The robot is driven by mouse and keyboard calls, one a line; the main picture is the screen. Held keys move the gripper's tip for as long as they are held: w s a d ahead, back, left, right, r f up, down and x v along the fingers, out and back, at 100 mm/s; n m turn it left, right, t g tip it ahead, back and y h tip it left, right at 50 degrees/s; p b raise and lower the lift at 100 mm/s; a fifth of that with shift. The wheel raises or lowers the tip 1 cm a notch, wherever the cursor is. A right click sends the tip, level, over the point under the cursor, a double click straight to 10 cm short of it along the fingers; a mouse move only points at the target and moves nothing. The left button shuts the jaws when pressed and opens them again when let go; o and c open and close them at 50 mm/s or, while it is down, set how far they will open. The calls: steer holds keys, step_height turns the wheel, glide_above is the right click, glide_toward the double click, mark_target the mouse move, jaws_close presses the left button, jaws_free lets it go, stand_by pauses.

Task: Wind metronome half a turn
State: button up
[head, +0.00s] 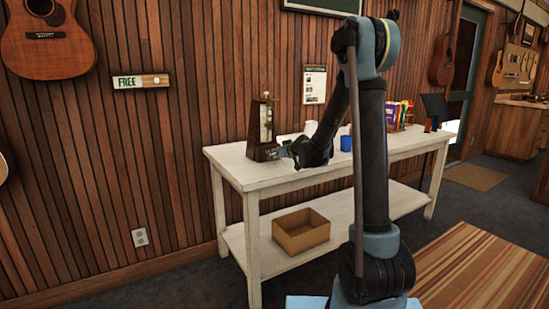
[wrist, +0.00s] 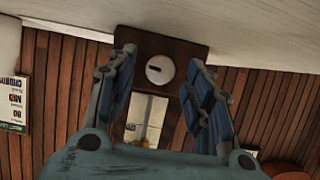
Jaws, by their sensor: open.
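The metronome (head: 257,135) is a tall brown wooden case with a pale front panel. It stands upright at the left end of the white table (head: 236,168). In the wrist view, which is upside down, its case (wrist: 188,53) carries a round pale winding knob (wrist: 153,75) with a short dark bar, tilted, near its middle. My gripper (head: 281,152) is close to the right side of the metronome, low down. In the wrist view the blue-padded fingers of my gripper (wrist: 162,68) are spread, one on each side of the knob, with gaps between. Contact is not visible.
A blue cup (head: 346,144) and colourful boxes (head: 391,115) stand further right on the table. An open cardboard box (head: 301,236) sits on the lower shelf. The wooden wall is just behind the metronome. A white "FREE" sign (head: 141,82) hangs left.

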steer(key=shift+x, duration=1)
steer(key=c, duration=1)
steer(key=shift+c, duration=0.2)
